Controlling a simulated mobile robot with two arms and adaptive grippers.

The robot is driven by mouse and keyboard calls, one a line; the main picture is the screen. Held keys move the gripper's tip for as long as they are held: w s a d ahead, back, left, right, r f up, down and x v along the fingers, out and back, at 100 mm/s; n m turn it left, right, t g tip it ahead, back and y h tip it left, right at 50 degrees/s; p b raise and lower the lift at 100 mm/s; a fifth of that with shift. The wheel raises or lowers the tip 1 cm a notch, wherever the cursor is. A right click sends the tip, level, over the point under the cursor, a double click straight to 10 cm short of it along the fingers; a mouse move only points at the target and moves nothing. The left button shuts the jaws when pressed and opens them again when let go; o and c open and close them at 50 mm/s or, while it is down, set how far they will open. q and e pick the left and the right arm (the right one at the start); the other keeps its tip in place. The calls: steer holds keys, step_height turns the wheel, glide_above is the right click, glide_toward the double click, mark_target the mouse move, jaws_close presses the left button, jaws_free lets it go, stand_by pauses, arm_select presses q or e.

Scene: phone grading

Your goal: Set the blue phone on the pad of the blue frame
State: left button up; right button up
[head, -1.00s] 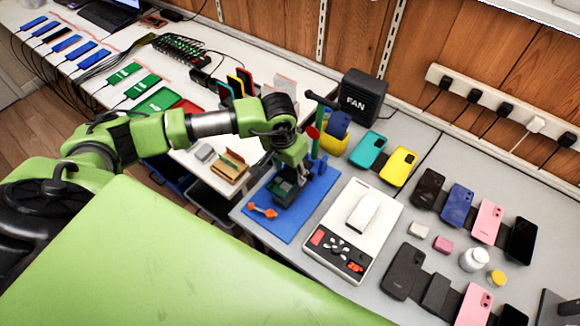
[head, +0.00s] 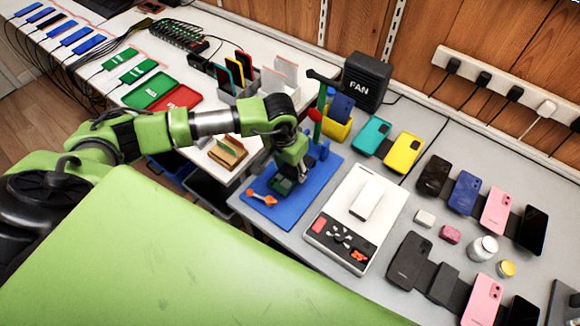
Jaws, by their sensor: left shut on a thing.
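My left gripper (head: 285,184) reaches in from the left over the blue mat (head: 295,214), low beside a stand with a green post (head: 318,123). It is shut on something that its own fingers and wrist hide. Blue parts show beside the post; I cannot tell whether they belong to the blue frame, and no pad is visible. A blue phone (head: 465,193) lies in the back row at right, between a black and a pink phone. Another blue phone-shaped piece (head: 341,106) stands in a yellow holder (head: 337,128). My right gripper is out of view.
A white device (head: 345,218) lies right of the mat. An orange tool (head: 263,198) lies on the mat's left part. The black fan box (head: 364,82) stands behind, with teal (head: 371,136) and yellow (head: 403,153) cases beside it. Bottles and more phones fill the right side.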

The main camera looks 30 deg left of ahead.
arm_select(q)
steer(key=shift+b, duration=0.7)
stand_by(1.1)
steer(key=shift+f+b, duration=0.2)
steer(key=shift+b, duration=0.2)
stand_by(0.4)
steer(key=shift+f+b, duration=0.2)
steer(key=shift+b, duration=0.4)
stand_by(0.6)
steer(key=o, duration=1.8)
steer(key=shift+c, duration=0.2)
steer(key=shift+r, duration=0.65)
